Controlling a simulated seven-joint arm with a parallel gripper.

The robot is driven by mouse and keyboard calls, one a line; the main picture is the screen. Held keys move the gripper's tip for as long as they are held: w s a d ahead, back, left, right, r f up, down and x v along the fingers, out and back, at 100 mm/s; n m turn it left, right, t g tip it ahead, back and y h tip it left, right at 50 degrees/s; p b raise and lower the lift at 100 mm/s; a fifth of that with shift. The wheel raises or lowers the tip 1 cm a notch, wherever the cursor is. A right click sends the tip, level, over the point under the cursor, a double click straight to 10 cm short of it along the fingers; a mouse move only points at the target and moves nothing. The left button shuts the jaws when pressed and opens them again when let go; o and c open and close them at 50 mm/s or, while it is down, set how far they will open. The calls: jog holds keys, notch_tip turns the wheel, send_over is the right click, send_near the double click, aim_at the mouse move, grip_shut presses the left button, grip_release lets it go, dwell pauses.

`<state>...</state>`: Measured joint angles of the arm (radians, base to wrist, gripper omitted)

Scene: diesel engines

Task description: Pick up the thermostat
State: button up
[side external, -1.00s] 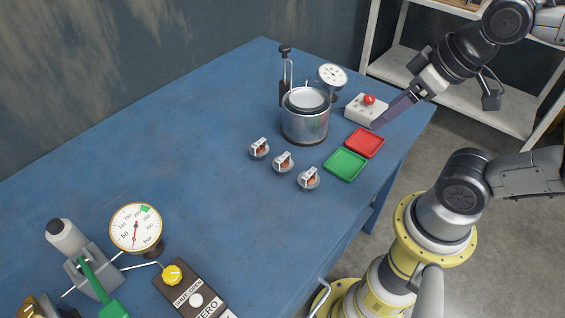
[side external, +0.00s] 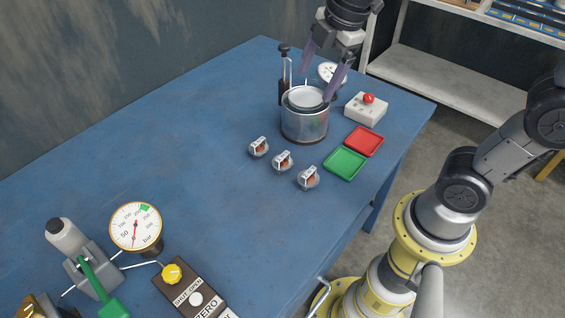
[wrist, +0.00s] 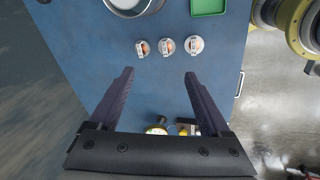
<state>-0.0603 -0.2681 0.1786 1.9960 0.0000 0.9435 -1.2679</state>
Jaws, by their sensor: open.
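Three small thermostats with metal frames and copper-coloured centres lie in a slanting row on the blue table: a left one (side external: 259,147), a middle one (side external: 283,162) and a right one (side external: 308,178). In the wrist view they form a row (wrist: 167,46) beyond my fingertips. My gripper (side external: 320,84) is open and empty, its two purple-grey fingers wide apart. In the side view it appears over the metal pot, up and right of the thermostats. In the wrist view the fingers (wrist: 160,74) point towards the row without touching it.
A metal pot (side external: 305,125) stands behind the thermostats, with a dial gauge and plunger beside it. A green tray (side external: 345,163), a red tray (side external: 363,141) and a red-button box (side external: 365,109) are to the right. A pressure gauge (side external: 136,228) and pump stand front left. The table's middle is clear.

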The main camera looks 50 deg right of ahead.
jog(key=w+a+f+n+g, duration=0.2)
jog(key=w+f+n, duration=0.1)
jog(key=w+f, duration=0.35)
jog(key=g, duration=0.1)
send_near(282, 156)
jog(key=f, duration=0.5)
jog(key=shift+w+f, duration=0.2)
jog(key=shift+f, duration=0.05)
jog(key=shift+s+f, duration=0.1)
jog(key=shift+f, duration=2.8)
jog(key=c, duration=1.2)
jog(key=shift+r, duration=0.1)
